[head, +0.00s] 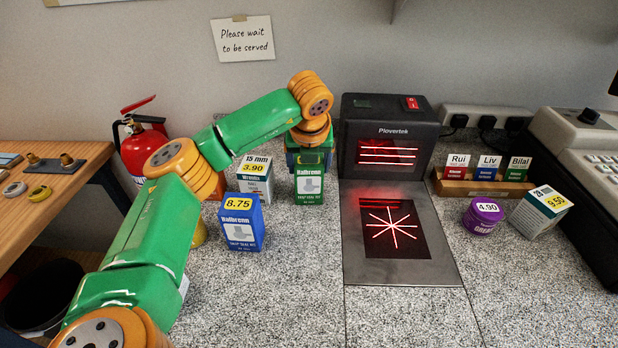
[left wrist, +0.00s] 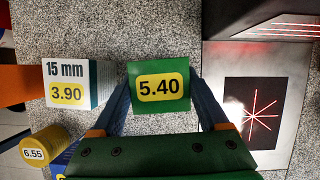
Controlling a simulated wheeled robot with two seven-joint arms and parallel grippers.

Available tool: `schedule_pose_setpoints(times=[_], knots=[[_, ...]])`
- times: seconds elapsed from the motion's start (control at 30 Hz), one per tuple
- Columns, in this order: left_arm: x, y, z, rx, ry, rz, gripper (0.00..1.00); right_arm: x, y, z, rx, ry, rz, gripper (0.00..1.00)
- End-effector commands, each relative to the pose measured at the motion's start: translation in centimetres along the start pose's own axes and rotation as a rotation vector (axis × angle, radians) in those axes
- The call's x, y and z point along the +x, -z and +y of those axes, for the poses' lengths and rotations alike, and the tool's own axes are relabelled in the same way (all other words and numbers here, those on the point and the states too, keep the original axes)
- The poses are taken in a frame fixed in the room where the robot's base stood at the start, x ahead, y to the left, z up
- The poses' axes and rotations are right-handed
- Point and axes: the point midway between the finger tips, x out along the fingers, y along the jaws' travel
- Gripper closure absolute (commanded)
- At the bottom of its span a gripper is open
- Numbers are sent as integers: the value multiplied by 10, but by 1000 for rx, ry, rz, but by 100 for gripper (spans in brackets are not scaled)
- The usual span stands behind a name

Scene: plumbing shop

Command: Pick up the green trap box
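The green trap box (head: 309,186) stands upright on the speckled counter, left of the scanner, with a white label on its front. In the left wrist view its top (left wrist: 159,87) carries a yellow 5.40 price sticker. My left gripper (head: 310,160) is directly over it, pointing down. In the left wrist view the two fingers of my left gripper (left wrist: 160,82) lie on either side of the box, close to its edges. The gripper looks open around the box; contact is not clear. My right gripper is not in view.
A 15 mm box (head: 256,178) and a blue box (head: 239,222) stand close on the left. The Plovertek scanner (head: 388,135) is just right. A purple tub (head: 482,217) and a white box (head: 541,211) stand farther right. The front counter is clear.

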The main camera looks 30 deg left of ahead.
Motion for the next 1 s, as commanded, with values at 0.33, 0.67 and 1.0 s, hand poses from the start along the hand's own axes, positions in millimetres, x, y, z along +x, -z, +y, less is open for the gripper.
schedule_pose_setpoints(times=[0.33,0.67,1.0], knots=[[-1,0,0,0,1,-1,92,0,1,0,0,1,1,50],[-39,-8,-3,1,8,-6,92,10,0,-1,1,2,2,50],[-144,48,-10,4,0,-10,92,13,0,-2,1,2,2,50]])
